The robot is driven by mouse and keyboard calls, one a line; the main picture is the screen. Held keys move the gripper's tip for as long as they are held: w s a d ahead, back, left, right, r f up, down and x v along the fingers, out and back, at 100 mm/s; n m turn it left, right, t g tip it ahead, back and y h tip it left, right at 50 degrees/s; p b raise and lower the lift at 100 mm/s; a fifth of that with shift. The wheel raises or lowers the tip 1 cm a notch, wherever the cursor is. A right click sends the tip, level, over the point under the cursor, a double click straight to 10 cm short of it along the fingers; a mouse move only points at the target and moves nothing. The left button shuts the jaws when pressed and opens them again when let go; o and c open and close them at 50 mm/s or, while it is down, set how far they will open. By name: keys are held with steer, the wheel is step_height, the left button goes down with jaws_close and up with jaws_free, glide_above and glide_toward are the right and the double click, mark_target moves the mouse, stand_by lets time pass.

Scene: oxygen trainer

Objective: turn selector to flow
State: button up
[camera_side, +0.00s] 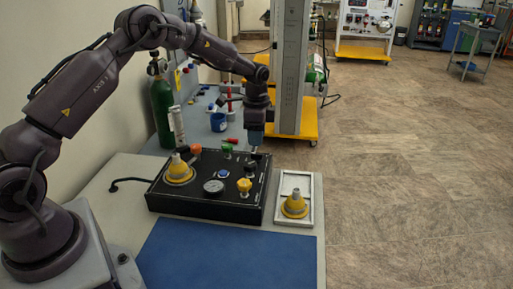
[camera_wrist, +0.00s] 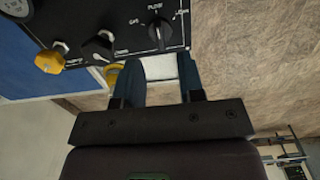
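The black control panel (camera_side: 200,208) sits on the bench in the side view. In the wrist view, a black selector knob (camera_wrist: 160,30) with small printed labels around it is on the panel (camera_wrist: 125,15) at the top; which label it points to is unclear. My gripper (camera_side: 255,149) is above the panel's back right corner in the side view and hides what lies behind it. In the wrist view my gripper (camera_wrist: 158,66) has its two blue fingers spread apart. They are empty, and the selector lies ahead of the gap, apart from the fingertips.
A yellow knob (camera_wrist: 48,62) and a grey-black knob (camera_wrist: 98,46) sit beside the selector. A white tray (camera_side: 306,222) holds another yellow cone piece (camera_side: 295,205).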

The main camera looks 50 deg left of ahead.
step_height(320, 180, up, 7)
steer(key=shift+r, duration=0.2)
stand_by(0.3)
steer(key=s+d+r+n+t, duration=0.2)
steer(key=s+d+r+n, duration=0.1)
steer(key=s, duration=0.7)
steer(key=s+d+r+n+t, duration=0.1)
steer(key=s+d+r+n, duration=0.2)
steer(key=s, duration=0.8)
steer(key=s+d+r+n+t, duration=0.2)
steer(key=s+d+r, duration=0.4)
steer(key=s+r, duration=0.3)
steer(key=shift+s+d+r+n+t, duration=0.25)
steer(key=shift+s+n, duration=0.25)
steer(key=shift+s, duration=0.25)
steer(key=shift+f, duration=0.1)
